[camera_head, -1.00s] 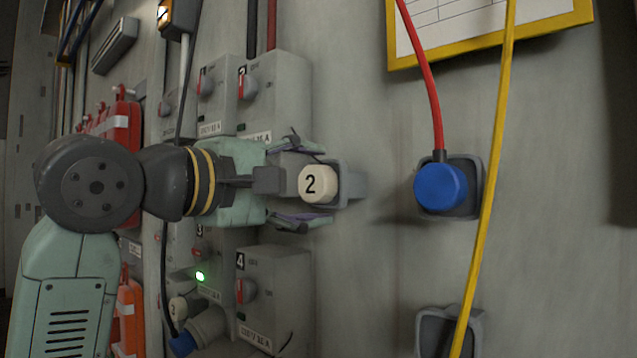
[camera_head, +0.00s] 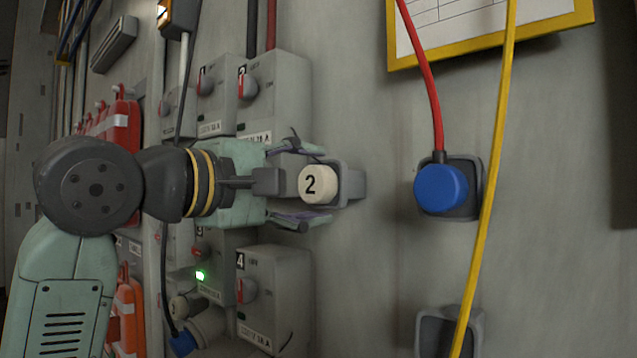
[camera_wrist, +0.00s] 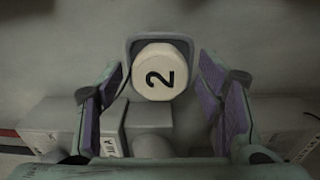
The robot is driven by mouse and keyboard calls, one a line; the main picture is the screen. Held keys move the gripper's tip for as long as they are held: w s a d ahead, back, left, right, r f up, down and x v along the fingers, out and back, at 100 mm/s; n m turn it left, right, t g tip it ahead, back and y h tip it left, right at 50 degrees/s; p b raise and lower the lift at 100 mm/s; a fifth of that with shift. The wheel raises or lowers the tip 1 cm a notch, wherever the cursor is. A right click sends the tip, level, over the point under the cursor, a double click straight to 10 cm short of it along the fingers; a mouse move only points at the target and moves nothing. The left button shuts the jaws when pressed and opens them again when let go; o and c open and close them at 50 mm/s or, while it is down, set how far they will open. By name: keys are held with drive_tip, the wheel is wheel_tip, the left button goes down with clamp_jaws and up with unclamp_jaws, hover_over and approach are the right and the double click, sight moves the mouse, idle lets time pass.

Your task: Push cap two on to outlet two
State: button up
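Cap two is a cream round cap with a black "2" (camera_head: 317,185). It sits at the mouth of a grey square outlet (camera_head: 352,185) on the wall, and also shows face-on in the wrist view (camera_wrist: 160,76). How deeply it is seated cannot be told. My gripper (camera_head: 302,184) reaches in from the left, with one finger above the cap and one below. In the wrist view the purple-padded fingers (camera_wrist: 165,90) stand apart on both sides of the cap, with gaps between pads and cap. The gripper is open.
A blue cap (camera_head: 440,187) on a red cable sits on another outlet to the right. A yellow cable (camera_head: 493,160) hangs beside it. An empty-looking outlet (camera_head: 450,325) is below. Grey switch boxes (camera_head: 275,92) (camera_head: 275,300) stand above and below my gripper.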

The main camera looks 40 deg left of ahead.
clamp_jaws()
idle(0.6)
drive_tip(key=shift+s, duration=0.1)
drive_tip(key=shift+s+a, duration=0.15)
drive_tip(key=shift+s, duration=1.3)
drive_tip(key=shift+s+a, duration=0.1)
drive_tip(key=shift+s, duration=1.35)
